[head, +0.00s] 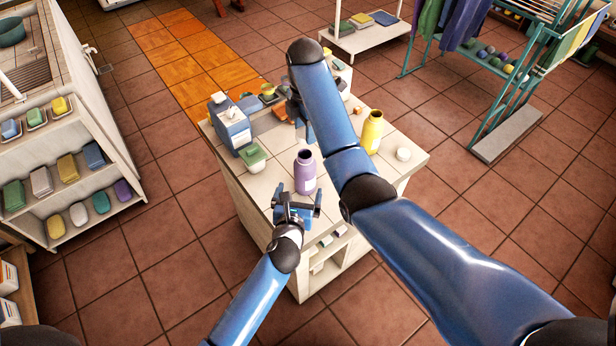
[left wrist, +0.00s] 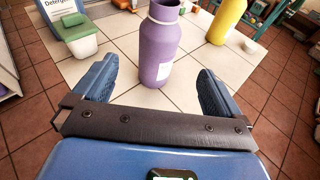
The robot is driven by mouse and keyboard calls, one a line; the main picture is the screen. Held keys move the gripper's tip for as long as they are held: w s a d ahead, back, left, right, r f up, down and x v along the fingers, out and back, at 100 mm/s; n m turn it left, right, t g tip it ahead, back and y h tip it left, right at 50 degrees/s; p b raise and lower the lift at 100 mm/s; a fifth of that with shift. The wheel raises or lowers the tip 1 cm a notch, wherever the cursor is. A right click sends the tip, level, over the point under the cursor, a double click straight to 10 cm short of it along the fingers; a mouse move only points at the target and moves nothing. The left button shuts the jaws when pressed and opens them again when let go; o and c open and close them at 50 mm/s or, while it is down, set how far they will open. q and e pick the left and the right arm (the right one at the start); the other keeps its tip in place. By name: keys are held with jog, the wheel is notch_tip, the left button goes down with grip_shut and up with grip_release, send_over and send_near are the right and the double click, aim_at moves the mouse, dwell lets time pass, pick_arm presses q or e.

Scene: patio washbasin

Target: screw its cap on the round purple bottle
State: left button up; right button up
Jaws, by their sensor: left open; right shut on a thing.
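The round purple bottle (head: 305,174) stands upright on the tiled counter, with a white label and a bare, uncapped neck. In the left wrist view the bottle (left wrist: 159,48) rises just beyond and between the fingertips. My left gripper (head: 298,203) is open at the counter's near side, pointing at the bottle and apart from it. My right gripper (head: 291,106) is at the back of the counter, partly hidden behind my own right arm. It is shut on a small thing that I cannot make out. I cannot see the bottle's cap clearly.
A yellow bottle (head: 372,132) and a pale round object (head: 403,154) stand to the right. A blue-and-white detergent container (head: 230,125) and a green-lidded tub (head: 253,158) stand to the left. A small orange block (head: 358,110) lies behind. My right arm crosses above the counter.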

aim_at(305, 169)
jog(key=shift+n, duration=0.6)
pick_arm(q)
jog(key=shift+w, duration=0.1)
jog(key=shift+x, duration=5.95)
jog(key=c, duration=1.5)
pick_arm(e)
jog(key=shift+f, duration=2.5)
jog(key=shift+f, duration=0.85)
